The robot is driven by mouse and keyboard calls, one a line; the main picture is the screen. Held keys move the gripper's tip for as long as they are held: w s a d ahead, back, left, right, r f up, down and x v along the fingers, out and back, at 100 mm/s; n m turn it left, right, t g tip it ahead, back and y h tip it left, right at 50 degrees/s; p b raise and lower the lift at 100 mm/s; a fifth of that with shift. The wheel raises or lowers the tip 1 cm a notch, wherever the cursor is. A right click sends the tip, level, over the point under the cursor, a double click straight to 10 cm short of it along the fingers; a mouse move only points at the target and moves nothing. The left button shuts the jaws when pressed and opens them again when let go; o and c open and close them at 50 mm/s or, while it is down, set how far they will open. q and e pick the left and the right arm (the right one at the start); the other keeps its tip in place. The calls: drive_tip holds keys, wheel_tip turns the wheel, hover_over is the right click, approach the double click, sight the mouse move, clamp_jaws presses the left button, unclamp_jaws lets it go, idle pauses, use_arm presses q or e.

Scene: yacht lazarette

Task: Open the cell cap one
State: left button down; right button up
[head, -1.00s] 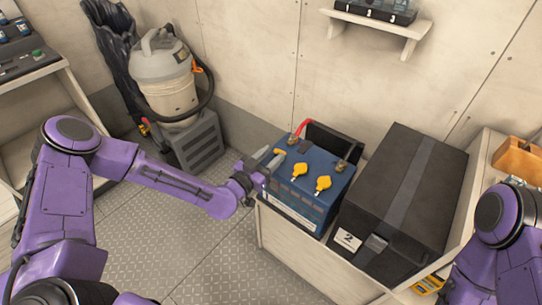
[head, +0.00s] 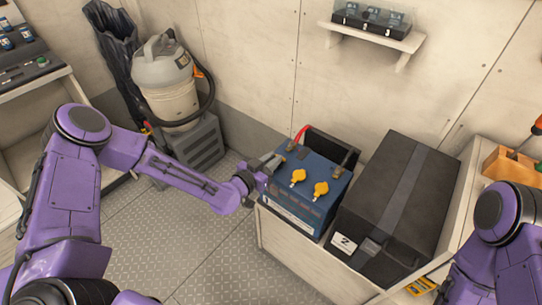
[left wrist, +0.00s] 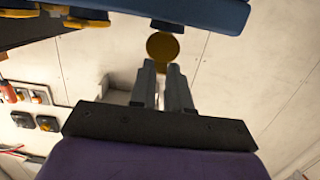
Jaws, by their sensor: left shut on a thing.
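The blue battery (head: 318,176) stands on the bench with two yellow cell caps, one (head: 298,176) nearer my gripper and one (head: 320,189) farther right, both seated on its top. My left gripper (head: 274,160) is at the battery's left end. In the left wrist view its fingers (left wrist: 163,70) are shut on a yellow cell cap (left wrist: 163,46), whose round disc shows just beyond the fingertips. The battery's blue edge (left wrist: 215,14) lies behind it. In the head view this cap is hidden by the fingers. My right gripper is out of the picture.
A black box (head: 405,205) marked 2 stands right of the battery. A red cable (head: 300,133) and a black panel (head: 330,148) are at the battery's back. A vacuum (head: 165,85) stands behind on the left. The floor in front is clear.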

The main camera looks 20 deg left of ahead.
use_arm(q)
drive_tip(key=w+r+g+p, duration=0.1)
drive_tip(key=g+p, duration=0.1)
drive_tip(key=p, duration=0.1)
drive_tip(key=w+r+g+y+p, duration=0.1)
drive_tip(key=g+p, duration=0.1)
drive_tip(key=p, duration=0.2)
drive_tip(key=w+d+r+g+y+p, duration=0.1)
drive_tip(key=g+p, duration=0.1)
drive_tip(key=p, duration=0.2)
drive_tip(key=shift+r, duration=0.2)
drive_tip(key=shift+w+d+g+y+p, duration=0.35)
drive_tip(key=shift+w+g+y+p, duration=0.15)
drive_tip(key=shift+w+g+p, duration=0.45)
drive_tip(key=shift+w+d+f+g+y, duration=0.15)
drive_tip(key=shift+w+g+y, duration=0.15)
drive_tip(key=shift+g, duration=0.45)
drive_tip(key=shift+w+d+f+g+y, duration=0.1)
drive_tip(key=shift+w+g+y, duration=0.15)
drive_tip(key=shift+g, duration=0.45)
drive_tip(key=c, duration=1.1)
unclamp_jaws()
drive_tip(key=b+v, duration=0.1)
drive_tip(key=v, duration=0.9)
drive_tip(key=shift+a+r+b, duration=0.1)
drive_tip(key=shift+r+b, duration=0.15)
drive_tip(key=shift+b, duration=0.05)
